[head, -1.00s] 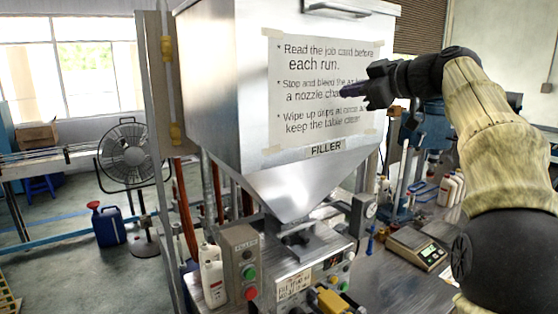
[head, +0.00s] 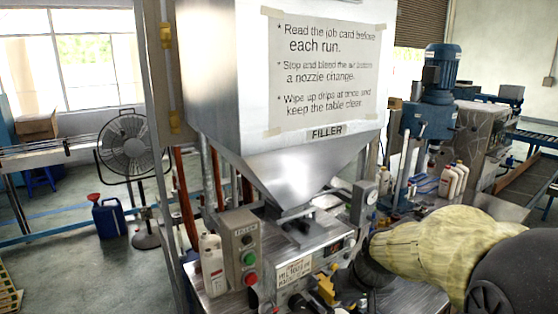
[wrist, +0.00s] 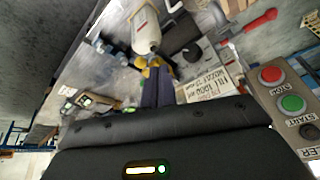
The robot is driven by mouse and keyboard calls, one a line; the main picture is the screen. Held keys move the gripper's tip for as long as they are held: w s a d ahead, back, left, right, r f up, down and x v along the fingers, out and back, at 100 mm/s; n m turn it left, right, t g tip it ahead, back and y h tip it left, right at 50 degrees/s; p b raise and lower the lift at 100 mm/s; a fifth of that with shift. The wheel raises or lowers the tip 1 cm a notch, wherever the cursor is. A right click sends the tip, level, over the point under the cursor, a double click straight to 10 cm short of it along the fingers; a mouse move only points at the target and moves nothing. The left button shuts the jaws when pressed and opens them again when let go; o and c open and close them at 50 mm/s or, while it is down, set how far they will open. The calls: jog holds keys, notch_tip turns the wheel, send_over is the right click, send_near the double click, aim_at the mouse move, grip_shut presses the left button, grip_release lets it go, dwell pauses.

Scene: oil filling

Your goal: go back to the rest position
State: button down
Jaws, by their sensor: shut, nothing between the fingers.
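My gripper (wrist: 157,82) shows in the wrist view as two dark fingers close together, shut and empty. They point toward the filler's front, and a yellow part (wrist: 152,64) appears just past the fingertips; I cannot tell whether they touch. In the head view my arm comes in from the lower right, and its dark wrist is low in front of the filler (head: 300,175), beside the yellow part (head: 326,288). The fingers are hard to make out there. In the wrist view a white bottle (wrist: 145,30) is beyond the fingertips.
The filler's button box (head: 243,258) and a white bottle (head: 212,265) stand left of my wrist. Red stop (wrist: 271,74) and green start (wrist: 292,103) buttons are at the wrist view's right. A blue press (head: 433,110) and several bottles (head: 455,180) stand behind on the right.

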jog(key=s+f+m+g+h, duration=0.1)
jog(key=s+f, duration=0.7)
jog(key=s, duration=0.3)
jog(key=shift+s+f+g, duration=0.35)
jog(key=shift+s+g, duration=0.05)
jog(key=shift+a, duration=0.1)
